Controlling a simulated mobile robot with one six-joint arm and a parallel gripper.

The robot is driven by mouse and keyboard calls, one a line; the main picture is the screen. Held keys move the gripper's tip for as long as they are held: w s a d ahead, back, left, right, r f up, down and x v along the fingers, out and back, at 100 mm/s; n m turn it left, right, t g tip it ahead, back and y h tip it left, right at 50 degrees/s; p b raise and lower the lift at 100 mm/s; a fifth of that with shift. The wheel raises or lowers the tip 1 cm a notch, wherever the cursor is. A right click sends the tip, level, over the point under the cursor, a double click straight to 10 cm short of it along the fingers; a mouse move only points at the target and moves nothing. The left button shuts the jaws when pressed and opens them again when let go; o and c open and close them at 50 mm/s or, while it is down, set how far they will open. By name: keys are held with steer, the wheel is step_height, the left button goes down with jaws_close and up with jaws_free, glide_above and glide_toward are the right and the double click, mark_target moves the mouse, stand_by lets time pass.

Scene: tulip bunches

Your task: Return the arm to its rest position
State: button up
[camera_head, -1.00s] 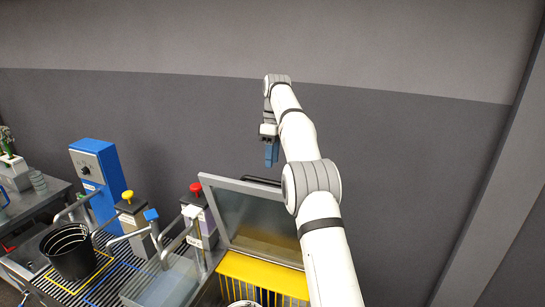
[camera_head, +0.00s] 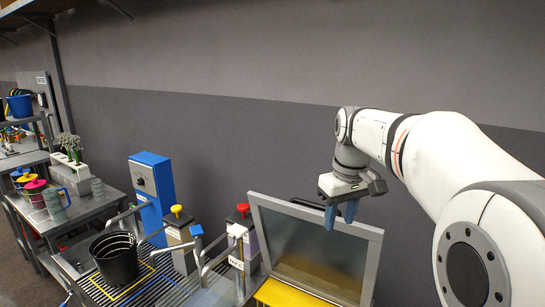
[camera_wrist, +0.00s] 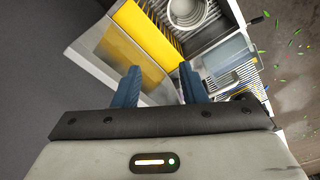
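My arm reaches in from the right in the head view, white with grey joints. My gripper (camera_head: 341,214) hangs from its end with blue fingers pointing down, in front of the grey wall and above the raised framed panel. In the wrist view my gripper (camera_wrist: 158,88) has its two blue fingers spread apart with nothing between them. It is open and empty. The panel and the yellow slatted part lie beyond the fingertips there.
The raised panel (camera_head: 325,248) stands below my gripper, behind a yellow edge (camera_head: 290,294). A black bucket (camera_head: 115,258) stands on a slatted rack at the left. A blue box (camera_head: 152,190) and posts with yellow and red knobs stand behind. The wall area above is clear.

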steer(key=s+f+m+t+b, duration=0.1)
steer(key=s+f+m, duration=0.1)
steer(key=s+f, duration=0.5)
steer(key=s+f+m+t+b, duration=0.1)
steer(key=s+f+m+b, duration=0.1)
steer(key=s+f, duration=0.6)
steer(key=s, duration=0.6)
steer(key=shift+s+m, duration=0.15)
steer(key=shift+m, duration=0.25)
